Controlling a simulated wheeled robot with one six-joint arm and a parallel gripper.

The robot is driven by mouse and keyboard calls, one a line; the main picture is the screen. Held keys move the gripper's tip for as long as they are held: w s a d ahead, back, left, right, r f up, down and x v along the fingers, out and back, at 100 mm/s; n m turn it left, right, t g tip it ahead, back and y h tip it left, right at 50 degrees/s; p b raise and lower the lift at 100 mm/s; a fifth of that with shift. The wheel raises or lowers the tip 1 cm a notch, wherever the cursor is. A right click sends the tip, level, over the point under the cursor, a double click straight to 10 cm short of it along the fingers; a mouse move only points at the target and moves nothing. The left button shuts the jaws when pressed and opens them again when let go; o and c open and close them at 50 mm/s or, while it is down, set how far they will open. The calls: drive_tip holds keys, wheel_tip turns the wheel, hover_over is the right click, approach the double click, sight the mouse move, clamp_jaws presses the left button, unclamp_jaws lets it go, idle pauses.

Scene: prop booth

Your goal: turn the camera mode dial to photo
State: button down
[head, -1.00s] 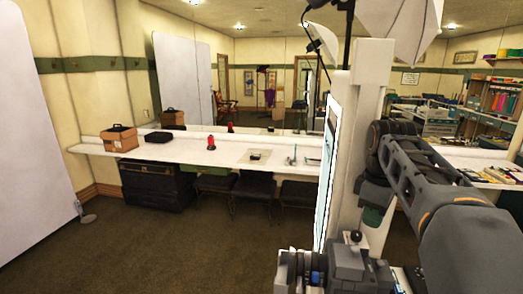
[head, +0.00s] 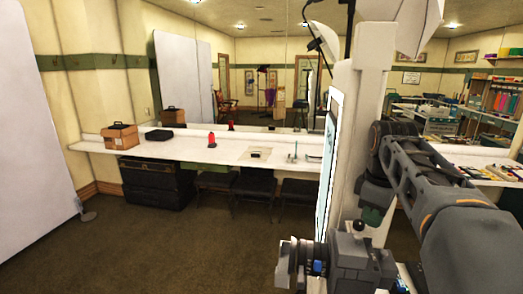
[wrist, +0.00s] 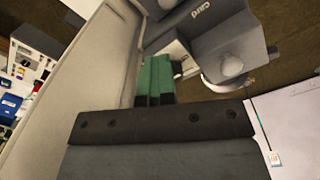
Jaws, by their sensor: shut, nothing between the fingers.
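The grey camera (head: 350,255) stands low in the head view, with its ringed lens (head: 300,258) pointing left. A small dark knob (head: 358,227) shows on its top; I cannot tell whether it is the mode dial or read any marking. My gripper (head: 374,214) is just above and right of this knob. The dial's setting is not readable.
A white column (head: 362,110) with a lit screen (head: 328,170) rises right behind the camera, close to my gripper.

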drive_tip(key=shift+s+a+f+p, duration=0.15)
drive_tip(key=shift+s+f+p, duration=0.1)
drive_tip(key=shift+f, duration=0.15)
drive_tip(key=shift+s+a+f+p, duration=0.15)
drive_tip(key=shift+f+p, duration=0.05)
drive_tip(key=shift+f, duration=0.2)
idle(0.4)
drive_tip(key=shift+s+a+r, duration=0.1)
drive_tip(key=shift+s+a, duration=0.35)
drive_tip(key=shift+s, duration=0.05)
drive_tip(key=shift+d, duration=0.1)
drive_tip(key=shift+s, duration=0.1)
idle(0.3)
wheel_tip(320, 180, up, 6)
drive_tip(key=p, duration=0.5)
drive_tip(key=shift+r, duration=0.25)
